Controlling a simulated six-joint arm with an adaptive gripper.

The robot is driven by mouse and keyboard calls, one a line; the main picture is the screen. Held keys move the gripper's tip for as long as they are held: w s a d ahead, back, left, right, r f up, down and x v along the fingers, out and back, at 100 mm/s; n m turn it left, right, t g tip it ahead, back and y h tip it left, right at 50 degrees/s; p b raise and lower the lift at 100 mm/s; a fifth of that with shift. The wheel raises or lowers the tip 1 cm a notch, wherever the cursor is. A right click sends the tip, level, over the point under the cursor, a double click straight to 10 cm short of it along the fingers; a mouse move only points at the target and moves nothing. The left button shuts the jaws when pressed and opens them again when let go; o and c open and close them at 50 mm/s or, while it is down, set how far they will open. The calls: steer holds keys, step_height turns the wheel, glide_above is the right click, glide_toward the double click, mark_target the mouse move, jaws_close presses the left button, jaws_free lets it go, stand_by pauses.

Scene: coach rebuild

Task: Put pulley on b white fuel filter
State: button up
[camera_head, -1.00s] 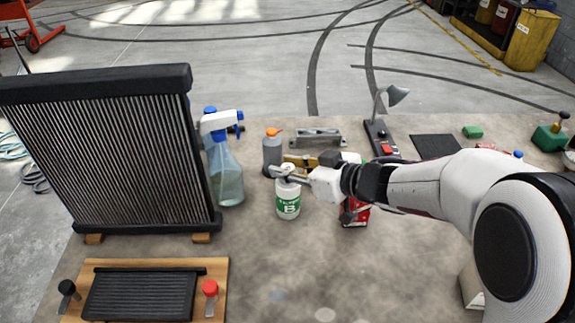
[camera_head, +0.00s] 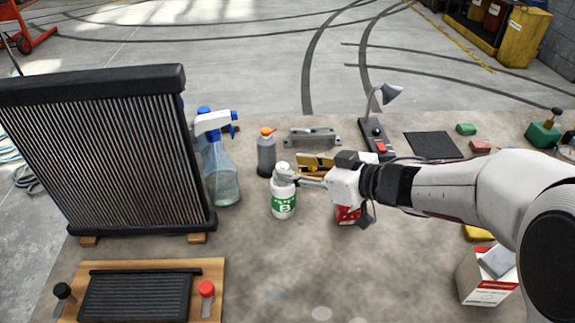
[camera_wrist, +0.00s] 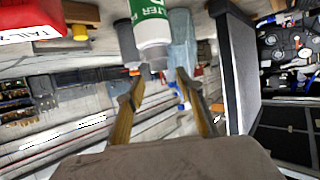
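The white fuel filter (camera_head: 284,205) has a green label marked B and stands upright on the bench. A small grey piece (camera_head: 282,171), which looks like the pulley, sits at its top; I cannot tell how well it is seated. My gripper (camera_head: 297,181) is just right of the filter's top, pointing left. In the wrist view the filter (camera_wrist: 153,28) appears upside down at the top. The gripper's two fingers (camera_wrist: 160,108) are spread apart there, with nothing seen held between them.
A spray bottle (camera_head: 222,178) and a grey orange-capped bottle (camera_head: 266,157) stand behind and left of the filter. A red box (camera_head: 346,215) stands under my wrist; it shows in the wrist view (camera_wrist: 30,22). A radiator (camera_head: 105,150) stands left. The front middle bench is clear.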

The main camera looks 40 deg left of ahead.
steer(key=v, duration=0.7)
stand_by(0.7)
